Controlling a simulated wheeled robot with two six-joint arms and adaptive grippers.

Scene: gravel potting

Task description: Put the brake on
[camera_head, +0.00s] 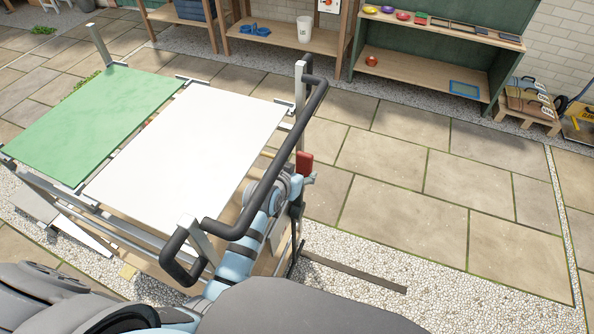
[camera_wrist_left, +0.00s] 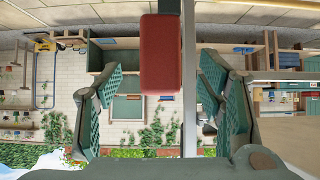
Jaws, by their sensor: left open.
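The cart has a green panel (camera_head: 95,122) and a white panel (camera_head: 187,152) on top, with a black push handle (camera_head: 262,215) at its near right end. A red brake piece (camera_head: 305,161) sits by the metal post below the handle. My left gripper (camera_head: 304,179) is right at it. In the left wrist view the red piece (camera_wrist_left: 162,55) lies between the spread green-padded fingers of my left gripper (camera_wrist_left: 165,90), with gaps on both sides. The metal post (camera_wrist_left: 189,80) runs beside it. My right gripper is not in view.
Paving (camera_head: 400,190) to the right of the cart is open, bordered by gravel (camera_head: 440,290). A dark strip (camera_head: 355,271) lies on the gravel. Shelves (camera_head: 430,70) with bowls stand at the back, and a small wooden stand (camera_head: 527,110) is at the far right.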

